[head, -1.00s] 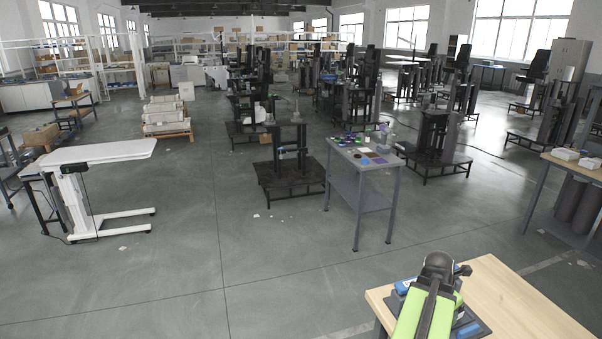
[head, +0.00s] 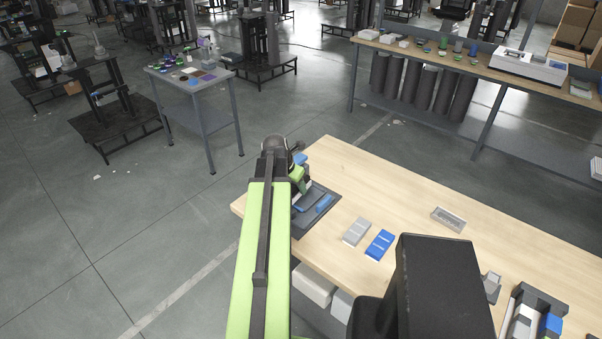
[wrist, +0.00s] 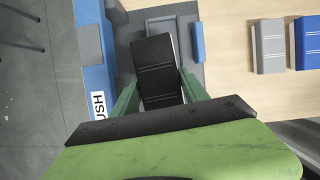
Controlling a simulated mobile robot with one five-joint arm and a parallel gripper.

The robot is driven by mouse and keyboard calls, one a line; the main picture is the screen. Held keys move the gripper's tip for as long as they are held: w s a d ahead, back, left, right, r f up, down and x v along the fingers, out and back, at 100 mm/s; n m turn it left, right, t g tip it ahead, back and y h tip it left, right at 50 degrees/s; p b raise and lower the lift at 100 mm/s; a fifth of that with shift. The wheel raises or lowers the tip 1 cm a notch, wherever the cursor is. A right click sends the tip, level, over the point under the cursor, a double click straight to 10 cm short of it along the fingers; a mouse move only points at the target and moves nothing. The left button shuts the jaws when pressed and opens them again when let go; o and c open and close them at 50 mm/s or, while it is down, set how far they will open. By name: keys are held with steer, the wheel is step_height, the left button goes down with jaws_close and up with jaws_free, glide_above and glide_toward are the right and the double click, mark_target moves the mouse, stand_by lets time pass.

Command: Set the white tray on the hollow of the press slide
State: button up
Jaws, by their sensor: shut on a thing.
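My gripper (wrist: 158,80) is shut on a black block (wrist: 155,58) with pale stripes, seen between the green fingers in the wrist view. It is over the dark press base (wrist: 215,75) at the table's left end. The press has a blue bar marked PUSH (wrist: 97,75) on the left and a small blue strip (wrist: 197,42) on the right. A grey slot (wrist: 178,22) lies just beyond the block; I cannot tell if this is the slide's hollow. In the head view my gripper (head: 302,178) partly covers the press base (head: 318,212). No clearly white tray shows in my gripper.
A grey striped block (head: 356,232) and a blue striped block (head: 380,245) lie on the wooden table (head: 420,195). A metal plate (head: 449,218) lies farther right. A rack (head: 540,300) with white and blue pieces stands at the lower right. Bare wood lies between them.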

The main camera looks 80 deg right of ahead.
mark_target(309, 176)
steer(key=shift+m, duration=0.6)
steer(key=s+d, duration=0.4)
steer(key=d, duration=0.1)
steer(key=shift+d, duration=0.2)
step_height(309, 176, down, 6)
steer(key=b, duration=0.5)
steer(key=shift+r+b, duration=0.2)
steer(key=shift+b, duration=0.1)
steer(key=shift+f+b, duration=0.8)
steer(key=shift+a, duration=0.1)
stand_by(0.4)
steer(key=o, duration=1.5)
steer(key=shift+c, duration=0.2)
steer(key=o, duration=0.3)
